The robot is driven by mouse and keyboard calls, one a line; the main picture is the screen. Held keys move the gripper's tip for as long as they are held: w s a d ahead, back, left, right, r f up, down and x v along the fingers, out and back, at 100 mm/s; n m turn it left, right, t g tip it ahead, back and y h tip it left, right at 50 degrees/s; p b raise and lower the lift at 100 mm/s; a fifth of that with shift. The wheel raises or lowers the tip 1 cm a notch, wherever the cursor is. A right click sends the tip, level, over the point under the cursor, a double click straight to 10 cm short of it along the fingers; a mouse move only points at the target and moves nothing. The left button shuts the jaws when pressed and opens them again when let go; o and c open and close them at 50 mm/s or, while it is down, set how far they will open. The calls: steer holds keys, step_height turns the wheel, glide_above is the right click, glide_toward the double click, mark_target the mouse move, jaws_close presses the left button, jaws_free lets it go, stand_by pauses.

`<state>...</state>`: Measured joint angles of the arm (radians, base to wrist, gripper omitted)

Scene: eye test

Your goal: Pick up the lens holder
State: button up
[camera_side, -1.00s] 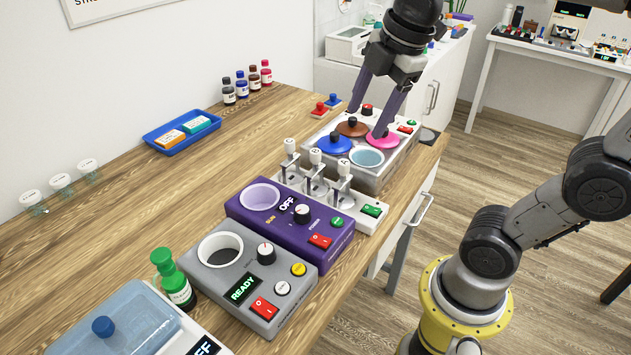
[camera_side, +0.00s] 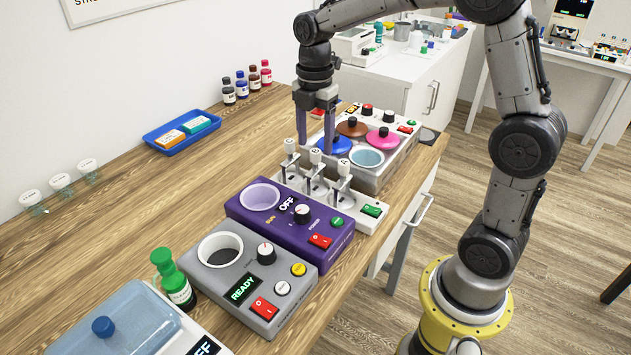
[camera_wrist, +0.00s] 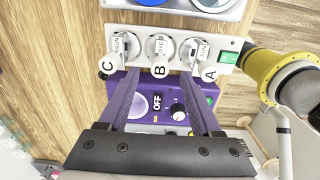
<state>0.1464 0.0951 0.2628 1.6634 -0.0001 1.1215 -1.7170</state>
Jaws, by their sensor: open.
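No part is clearly marked as a lens holder, so I cannot tell which thing it is. A white three-station unit (camera_side: 366,224) carries upright handles with white tops marked by letters. In the wrist view the unit (camera_wrist: 114,30) has three round wells and white discs C (camera_wrist: 107,66), B (camera_wrist: 158,71) and A (camera_wrist: 209,75). My gripper (camera_side: 316,146) points down with its dark purple fingers apart, near the handles and the blue lid. In the wrist view my gripper (camera_wrist: 159,73) is open, its fingertips on either side of disc B.
The bath with coloured lids (camera_side: 386,176) stands behind the unit. A purple device (camera_side: 290,248) and a grey device (camera_side: 215,290) stand in front. A green-capped bottle (camera_side: 172,278), a blue tray (camera_side: 181,133) and several small bottles are leftward. The left tabletop has bare wood.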

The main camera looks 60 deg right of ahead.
mark_target(315, 163)
step_height(315, 163, down, 7)
steer(key=shift+d+f, duration=0.1)
steer(key=shift+f, duration=0.05)
stand_by(0.4)
jaws_close()
